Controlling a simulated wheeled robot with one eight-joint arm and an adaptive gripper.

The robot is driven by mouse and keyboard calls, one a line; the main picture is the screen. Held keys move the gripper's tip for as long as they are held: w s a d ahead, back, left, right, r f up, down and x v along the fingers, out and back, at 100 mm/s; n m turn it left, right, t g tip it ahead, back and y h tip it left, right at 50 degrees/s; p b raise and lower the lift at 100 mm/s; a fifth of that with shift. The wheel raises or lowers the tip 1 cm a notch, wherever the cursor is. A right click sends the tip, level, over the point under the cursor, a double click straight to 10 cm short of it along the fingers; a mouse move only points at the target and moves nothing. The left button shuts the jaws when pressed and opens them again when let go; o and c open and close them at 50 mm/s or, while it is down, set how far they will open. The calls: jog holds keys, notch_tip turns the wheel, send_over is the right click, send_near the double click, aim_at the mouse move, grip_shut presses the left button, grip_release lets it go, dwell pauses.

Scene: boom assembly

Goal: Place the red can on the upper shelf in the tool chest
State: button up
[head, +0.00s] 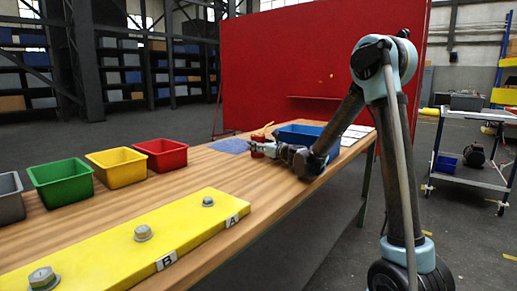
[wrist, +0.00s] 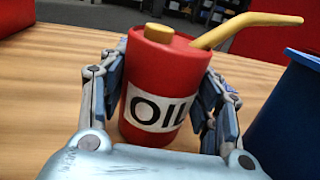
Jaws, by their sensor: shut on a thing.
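The red can (wrist: 150,70) has a yellow cap, a long yellow spout and a white "OIL" label. It stands upright between the fingers of my gripper (wrist: 163,98), which is shut on it from both sides. In the head view the can (head: 256,153) and my gripper (head: 272,150) are small, at the far part of the wooden table. I cannot tell whether the can touches the table. No tool chest can be made out for certain.
A blue bin (head: 298,134) is close to the right of the can. Red (head: 161,153), yellow (head: 117,167) and green (head: 62,183) bins line the table's left side. A yellow bolt board (head: 110,250) lies in front. A wheeled cart (head: 470,178) stands at right.

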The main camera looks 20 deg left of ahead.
notch_tip(320, 180, up, 10)
jog(key=shift+f, duration=0.2)
jog(key=shift+s, duration=0.15)
